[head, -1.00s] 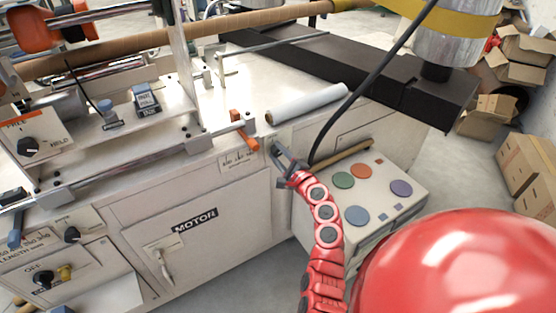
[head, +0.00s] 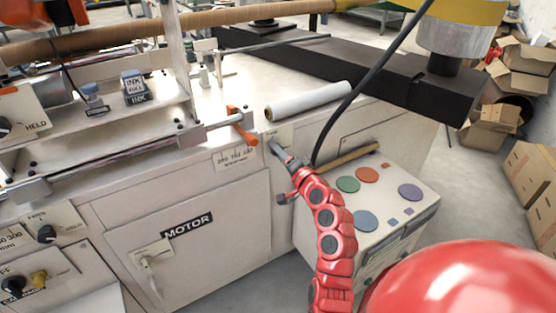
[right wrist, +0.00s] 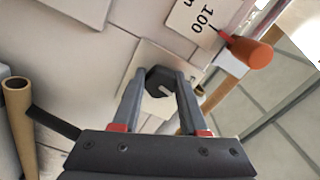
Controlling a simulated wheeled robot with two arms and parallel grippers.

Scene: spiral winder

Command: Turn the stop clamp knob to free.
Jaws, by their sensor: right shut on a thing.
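My right gripper (head: 277,150) is at the machine's front, at the upper right corner beside the motor door. In the right wrist view a dark faceted knob (right wrist: 161,82) with a white pointer mark sits on a pale plate (right wrist: 150,57). The two grey fingers (right wrist: 160,85) lie along either side of the knob and are shut on it. In the head view the gripper hides the knob, and only part of its pale plate (head: 281,134) shows. The plate's lettering cannot be read. My left gripper is not in view.
An orange-handled lever (head: 241,132) is close to the gripper; it also shows in the wrist view (right wrist: 250,52). A scale label (head: 236,157) is left of the gripper. A white roll (head: 308,103) lies above, and a button box (head: 385,200) stands right. A black cable (head: 365,85) passes behind the arm.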

